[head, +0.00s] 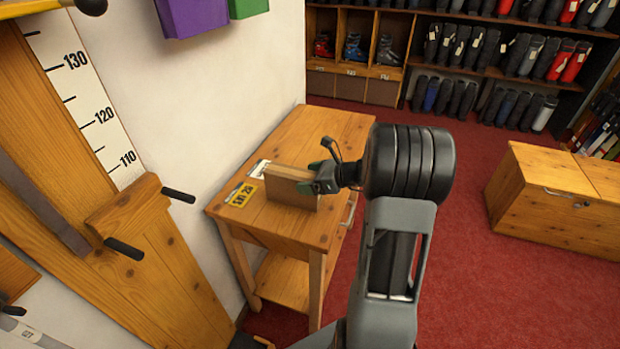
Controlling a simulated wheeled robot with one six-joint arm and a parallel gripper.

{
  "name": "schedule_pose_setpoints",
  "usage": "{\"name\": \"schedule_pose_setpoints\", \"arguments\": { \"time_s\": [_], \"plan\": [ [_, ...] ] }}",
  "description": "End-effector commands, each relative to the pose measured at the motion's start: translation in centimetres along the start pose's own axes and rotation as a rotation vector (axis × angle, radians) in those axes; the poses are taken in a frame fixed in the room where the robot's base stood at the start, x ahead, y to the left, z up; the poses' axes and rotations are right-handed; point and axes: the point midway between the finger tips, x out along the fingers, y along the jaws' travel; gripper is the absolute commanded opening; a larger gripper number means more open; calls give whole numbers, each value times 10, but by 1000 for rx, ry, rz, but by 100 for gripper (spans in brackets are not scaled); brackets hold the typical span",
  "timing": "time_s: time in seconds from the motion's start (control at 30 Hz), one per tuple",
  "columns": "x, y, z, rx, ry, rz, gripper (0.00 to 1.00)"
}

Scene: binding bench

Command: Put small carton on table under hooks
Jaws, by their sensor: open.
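A small brown carton (290,187) stands upright on the top of a wooden table (335,125) against the white wall. My gripper (316,178) is open at the carton's right end, with its dark fingers close to the upper right corner. I cannot tell whether the fingers touch the carton or sit around it. Part of the carton's right end is hidden behind the gripper. No hooks that I can make out for certain show above the table; purple (192,14) and green (246,6) items are on the wall above it.
A yellow label (241,196) and a white tag (259,169) lie left of the carton. The table's back part is clear. A wooden measuring board (75,110) with black pegs stands at left. A wooden chest (550,200) and boot shelves (470,75) stand beyond red carpet.

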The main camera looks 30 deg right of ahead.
Motion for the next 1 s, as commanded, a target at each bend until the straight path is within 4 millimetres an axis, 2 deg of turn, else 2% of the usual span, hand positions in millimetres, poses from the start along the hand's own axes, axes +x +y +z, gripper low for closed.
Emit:
{"name": "schedule_pose_setpoints", "arguments": {
  "time_s": [0.07, 0.17, 0.5, 0.73, 0.87, 0.97, 1.0],
  "plan": [
    [-2, 0, 5, -1, 0, 0, 87],
    [-13, -1, 3, -1, -1, -3, 87],
    [-78, -1, 3, 0, 0, -5, 87],
    [-109, -1, 3, -1, 0, -3, 87],
    [-113, 6, 6, -33, 20, 20, 87],
    [-95, 37, 14, -191, 116, 117, 87],
    [-85, 56, 18, -298, 175, 180, 87]
  ]
}}
